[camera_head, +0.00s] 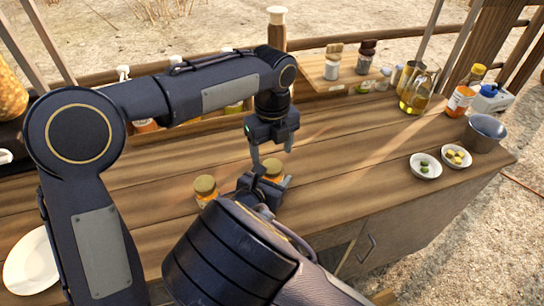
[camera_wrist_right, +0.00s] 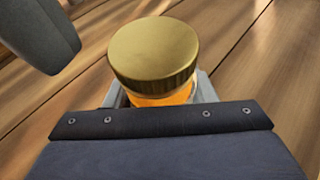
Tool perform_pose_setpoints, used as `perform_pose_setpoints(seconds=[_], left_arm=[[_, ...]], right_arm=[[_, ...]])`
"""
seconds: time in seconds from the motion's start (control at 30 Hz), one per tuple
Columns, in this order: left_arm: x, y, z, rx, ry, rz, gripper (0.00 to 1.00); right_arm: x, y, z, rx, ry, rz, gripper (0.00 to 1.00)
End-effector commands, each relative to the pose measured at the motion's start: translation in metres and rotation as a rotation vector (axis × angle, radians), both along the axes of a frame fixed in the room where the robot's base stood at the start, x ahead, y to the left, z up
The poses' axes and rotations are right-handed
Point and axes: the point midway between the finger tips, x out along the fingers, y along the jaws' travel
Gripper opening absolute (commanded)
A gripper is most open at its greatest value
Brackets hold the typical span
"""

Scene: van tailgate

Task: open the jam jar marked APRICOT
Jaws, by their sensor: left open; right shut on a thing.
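Two jars with gold lids stand on the wooden counter. The one at the right, the held jar (camera_head: 272,169), has orange contents and a closed gold lid (camera_wrist_right: 153,52). The second jar (camera_head: 205,188) stands to its left, partly behind my right arm. No label can be read on either jar, so I cannot tell which is marked APRICOT. My right gripper (camera_head: 266,185) is shut around the held jar's body, below the lid. My left gripper (camera_head: 272,155) is open, pointing down just above that lid. One of its fingers shows at the upper left of the right wrist view (camera_wrist_right: 40,30).
A white plate (camera_head: 30,262) lies at the left. Small bowls (camera_head: 425,167), a metal pot (camera_head: 484,132), an oil bottle (camera_head: 417,92) and other bottles stand at the right. A raised shelf (camera_head: 318,72) holds shakers. The counter's middle right is clear.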

Motion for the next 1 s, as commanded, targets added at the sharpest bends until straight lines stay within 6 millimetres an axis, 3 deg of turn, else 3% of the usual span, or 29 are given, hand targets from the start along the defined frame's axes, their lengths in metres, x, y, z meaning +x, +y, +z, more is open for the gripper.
perform_pose_setpoints(seconds=[0.07,0.43,1.0], left_arm=[[0.0,0.0,0.004,-0.001,0.0,-0.001,0.64],[0.0,0.0,0.035,0.0,0.002,-0.197,0.64],[0.0,0.0,-0.036,0.001,0.002,-0.202,0.64]], right_arm=[[0.0,0.0,0.0,0.0,-0.001,0.0,0.0],[0.0,0.0,0.0,0.0,-0.001,0.0,0.0],[0.0,0.0,0.0,0.0,-0.001,0.0,0.0]])
